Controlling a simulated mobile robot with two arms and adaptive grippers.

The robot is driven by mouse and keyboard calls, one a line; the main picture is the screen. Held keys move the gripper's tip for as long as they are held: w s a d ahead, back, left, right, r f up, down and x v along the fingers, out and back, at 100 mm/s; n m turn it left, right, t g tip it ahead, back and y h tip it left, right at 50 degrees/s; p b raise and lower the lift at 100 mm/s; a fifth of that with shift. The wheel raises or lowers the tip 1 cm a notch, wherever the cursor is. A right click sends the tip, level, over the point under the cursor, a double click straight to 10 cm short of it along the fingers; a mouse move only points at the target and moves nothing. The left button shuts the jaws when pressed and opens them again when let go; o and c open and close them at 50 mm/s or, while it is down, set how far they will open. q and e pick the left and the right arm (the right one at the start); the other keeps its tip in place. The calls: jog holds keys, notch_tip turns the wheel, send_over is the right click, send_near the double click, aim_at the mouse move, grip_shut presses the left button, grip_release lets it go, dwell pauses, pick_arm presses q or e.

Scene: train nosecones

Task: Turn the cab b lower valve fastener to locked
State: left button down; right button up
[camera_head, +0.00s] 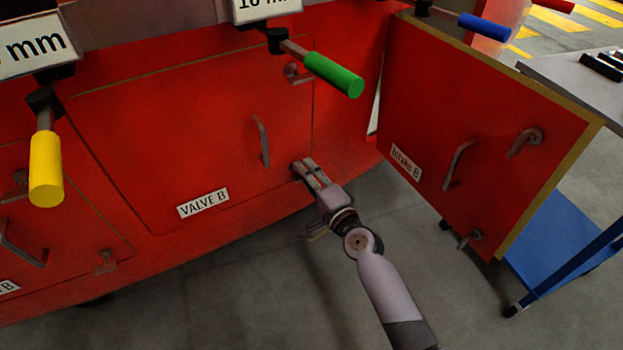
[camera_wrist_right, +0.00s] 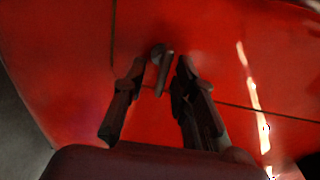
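The VALVE B door (camera_head: 190,130) is a red panel lying flush in the red train nose. Its lower fastener is mostly hidden behind my right gripper in the head view. In the right wrist view the lower fastener (camera_wrist_right: 163,72) is a small grey knob with a short lever, standing between my fingers. My right gripper (camera_head: 304,170) is at the door's lower right corner, and in the wrist view its two fingers (camera_wrist_right: 162,84) are open, one on each side of the lever, with small gaps. The upper fastener (camera_head: 294,73) is at the upper right. My left gripper is not in view.
The red Intake B door (camera_head: 480,120) hangs open at the right. Green (camera_head: 335,75), yellow (camera_head: 46,168) and blue (camera_head: 485,27) handles stick out above. A blue cart (camera_head: 555,235) stands at the right. The grey floor below is clear around my arm.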

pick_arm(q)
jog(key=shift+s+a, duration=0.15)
pick_arm(e)
jog(key=v, duration=1.2)
jog(key=shift+f, duration=0.1)
